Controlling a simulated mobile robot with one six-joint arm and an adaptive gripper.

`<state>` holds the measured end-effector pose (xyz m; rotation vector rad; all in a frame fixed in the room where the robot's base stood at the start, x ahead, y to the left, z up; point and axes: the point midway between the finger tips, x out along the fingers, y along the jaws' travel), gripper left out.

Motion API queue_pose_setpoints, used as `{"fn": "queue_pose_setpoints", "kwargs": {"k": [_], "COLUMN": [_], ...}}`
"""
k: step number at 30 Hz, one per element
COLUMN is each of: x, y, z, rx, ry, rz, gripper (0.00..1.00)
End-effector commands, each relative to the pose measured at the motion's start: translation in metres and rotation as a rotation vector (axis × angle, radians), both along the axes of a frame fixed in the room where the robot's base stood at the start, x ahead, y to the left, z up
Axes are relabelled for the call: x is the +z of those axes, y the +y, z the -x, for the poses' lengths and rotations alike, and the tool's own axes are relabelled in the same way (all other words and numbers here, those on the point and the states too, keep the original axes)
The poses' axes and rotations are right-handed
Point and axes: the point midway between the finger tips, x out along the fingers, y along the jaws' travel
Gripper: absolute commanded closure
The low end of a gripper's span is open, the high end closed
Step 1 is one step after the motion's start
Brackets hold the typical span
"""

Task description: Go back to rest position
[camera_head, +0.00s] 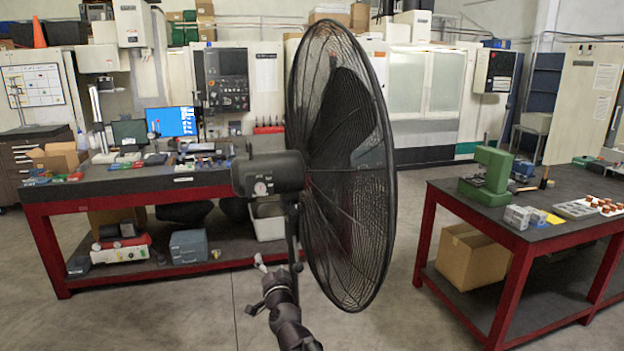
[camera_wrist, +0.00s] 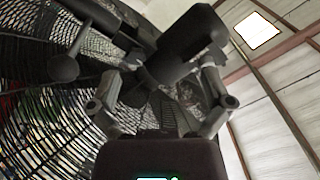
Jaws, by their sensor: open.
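My gripper (camera_head: 263,270) is at the bottom centre of the head view, at the end of my raised arm. It is just left of and in front of the lower part of a large black fan (camera_head: 340,150) in the picture. In the wrist view the two fingers of my gripper (camera_wrist: 160,80) are spread apart with nothing held between them. The fan's grille (camera_wrist: 45,110) fills the left of that view, and a dark fan part (camera_wrist: 185,45) lies behind the fingers. I cannot tell whether the gripper touches the fan.
A red-legged workbench (camera_head: 130,187) with monitors and parts stands left. Another red-legged bench (camera_head: 530,230) on the right carries a green press (camera_head: 487,180) and small parts. Machines line the back wall. Grey floor is open between the benches.

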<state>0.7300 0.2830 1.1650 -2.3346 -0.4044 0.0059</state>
Motion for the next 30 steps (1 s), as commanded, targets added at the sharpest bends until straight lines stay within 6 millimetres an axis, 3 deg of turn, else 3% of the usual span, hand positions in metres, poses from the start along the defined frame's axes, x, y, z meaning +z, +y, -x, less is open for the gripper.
{"fn": "queue_pose_setpoints", "kwargs": {"k": [14,23,30], "x": [-0.087,-0.146,-0.184], "y": [-0.054,-0.118,-0.182], "z": [0.019,0.056,0.100], "rx": [0.237,0.321,0.354], "ry": [0.348,0.657,0.950], "rz": [0.396,0.611,0.745], "gripper": [0.00,0.00,0.00]}}
